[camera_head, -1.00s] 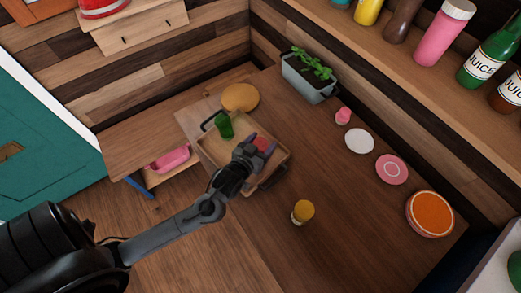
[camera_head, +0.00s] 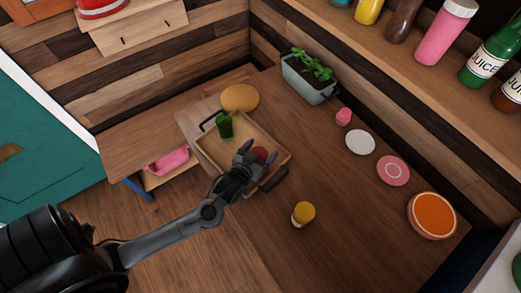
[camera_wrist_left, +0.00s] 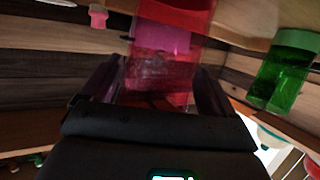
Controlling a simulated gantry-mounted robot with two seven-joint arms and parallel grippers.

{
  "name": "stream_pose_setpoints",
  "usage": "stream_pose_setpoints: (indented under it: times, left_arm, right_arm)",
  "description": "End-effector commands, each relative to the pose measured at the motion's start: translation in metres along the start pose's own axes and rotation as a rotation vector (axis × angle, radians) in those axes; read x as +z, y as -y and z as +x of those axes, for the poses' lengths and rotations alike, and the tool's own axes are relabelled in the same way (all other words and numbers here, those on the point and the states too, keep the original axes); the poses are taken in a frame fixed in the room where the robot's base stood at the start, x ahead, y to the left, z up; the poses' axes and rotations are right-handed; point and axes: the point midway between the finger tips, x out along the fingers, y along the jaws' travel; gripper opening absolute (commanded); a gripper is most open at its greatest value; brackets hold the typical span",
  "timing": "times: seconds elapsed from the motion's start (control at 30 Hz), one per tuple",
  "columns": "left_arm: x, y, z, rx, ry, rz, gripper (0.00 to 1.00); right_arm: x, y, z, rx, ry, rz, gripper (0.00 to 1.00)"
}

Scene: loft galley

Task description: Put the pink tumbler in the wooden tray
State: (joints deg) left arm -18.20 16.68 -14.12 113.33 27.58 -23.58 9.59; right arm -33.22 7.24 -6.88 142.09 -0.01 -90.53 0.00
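The wooden tray (camera_head: 212,158), with dark handles, lies on the wooden table. A green tumbler (camera_head: 225,127) stands in its far left part; the left wrist view shows it at the right (camera_wrist_left: 283,72). My left gripper (camera_head: 258,152) is over the tray's near right part. A reddish-pink see-through tumbler (camera_head: 262,154) is between its fingers. In the left wrist view this pink tumbler (camera_wrist_left: 160,60) fills the space between the fingers, with no clear gap on either side. Whether its base touches the tray is hidden. My right gripper is not in view.
A yellow-topped jar (camera_head: 303,213) stands right of the tray. A round tan board (camera_head: 239,98) is behind it. A planter (camera_head: 308,80), a small pink item (camera_head: 343,116) and several round plates line the wall side. The table's middle right is clear.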

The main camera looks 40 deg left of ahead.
Motion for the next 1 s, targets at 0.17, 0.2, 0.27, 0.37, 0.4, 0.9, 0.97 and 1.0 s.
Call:
stream_pose_setpoints:
  times: [0.17, 0.2, 0.27, 0.37, 0.4, 0.9, 0.97, 1.0]
  left_arm:
    - [0.0, 0.0, 0.0, 0.0, 0.0, 0.0, 0.93]
    - [0.0, 0.0, 0.0, 0.0, 0.0, 0.0, 0.93]
    - [0.0, 0.0, 0.0, 0.0, 0.0, 0.0, 0.93]
    - [-0.001, 0.0, -0.002, 0.0, 0.0, 0.0, 0.93]
    - [-0.001, 0.0, -0.004, 0.0, 0.001, 0.0, 0.93]
    - [-0.001, -0.001, -0.084, 0.0, 0.004, -0.002, 0.93]
    - [-0.002, 0.0, -0.093, 0.0, 0.003, -0.002, 0.93]
    - [-0.002, 0.0, -0.098, 0.0, 0.002, -0.001, 0.93]
  right_arm:
    - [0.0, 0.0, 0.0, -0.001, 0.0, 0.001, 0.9]
    - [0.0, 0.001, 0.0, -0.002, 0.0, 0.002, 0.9]
    - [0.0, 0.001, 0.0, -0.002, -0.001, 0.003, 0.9]
    - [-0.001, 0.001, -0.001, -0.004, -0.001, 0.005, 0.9]
    - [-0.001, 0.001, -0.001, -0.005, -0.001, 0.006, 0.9]
    - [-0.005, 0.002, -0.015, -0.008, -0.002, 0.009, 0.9]
    - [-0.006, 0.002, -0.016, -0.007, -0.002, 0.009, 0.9]
    - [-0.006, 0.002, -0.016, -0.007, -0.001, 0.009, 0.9]
